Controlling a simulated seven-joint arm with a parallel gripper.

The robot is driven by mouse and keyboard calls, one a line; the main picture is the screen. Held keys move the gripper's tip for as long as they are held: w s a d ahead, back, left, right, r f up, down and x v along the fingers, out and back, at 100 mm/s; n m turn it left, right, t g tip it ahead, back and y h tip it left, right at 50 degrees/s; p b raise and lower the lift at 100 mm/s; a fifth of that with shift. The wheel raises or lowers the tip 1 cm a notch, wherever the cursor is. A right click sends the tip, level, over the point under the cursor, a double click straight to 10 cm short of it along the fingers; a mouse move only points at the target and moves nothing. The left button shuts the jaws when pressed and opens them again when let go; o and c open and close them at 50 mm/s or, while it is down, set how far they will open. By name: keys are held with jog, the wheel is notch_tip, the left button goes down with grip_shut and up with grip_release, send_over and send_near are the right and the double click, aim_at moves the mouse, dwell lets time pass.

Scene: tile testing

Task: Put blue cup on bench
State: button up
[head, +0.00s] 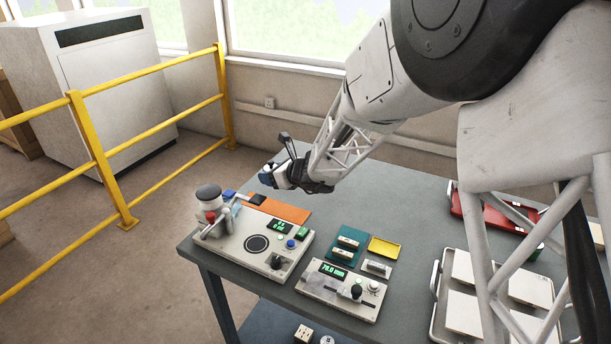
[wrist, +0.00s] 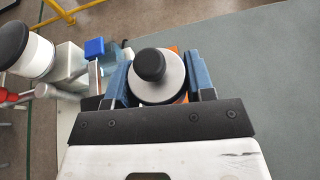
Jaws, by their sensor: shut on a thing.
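My gripper (head: 280,176) is above the bench (head: 415,232), over its far left part. In the wrist view, my gripper (wrist: 158,82) is shut on a round pale piece with a black knob (wrist: 152,67). In the head view the held piece is small and partly hidden by the gripper. No separate blue cup shows clearly. The grey bench top also fills the right of the wrist view (wrist: 270,65).
An orange mat (head: 290,213) lies below the gripper. A control box (head: 233,246) with a white, black-topped cylinder (head: 209,196) and a smaller box (head: 325,290) stand in front. A tile tray (head: 437,304) and a red case (head: 485,218) are right. Bare bench lies between.

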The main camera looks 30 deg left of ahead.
jog(key=shift+d, duration=0.1)
dwell(0.3)
jog(key=shift+w+d, duration=0.45)
jog(key=shift+d, duration=0.05)
jog(key=w+d+m+t, duration=0.1)
jog(key=w+d, duration=0.3)
jog(key=d, duration=0.3)
jog(key=w+d+m+t+h, duration=0.1)
jog(key=w+d, duration=0.2)
jog(key=d, duration=0.4)
jog(key=w+d+m+t, duration=0.1)
jog(key=w+d, duration=0.3)
jog(key=d, duration=0.3)
jog(key=m+t+h, duration=0.2)
jog(key=m+t, duration=0.1)
jog(key=t, duration=0.1)
send_over(431, 221)
jog(key=shift+s, duration=0.1)
jog(key=shift+f, duration=0.1)
jog(key=shift+f, duration=3)
jog(key=shift+f, duration=1.9)
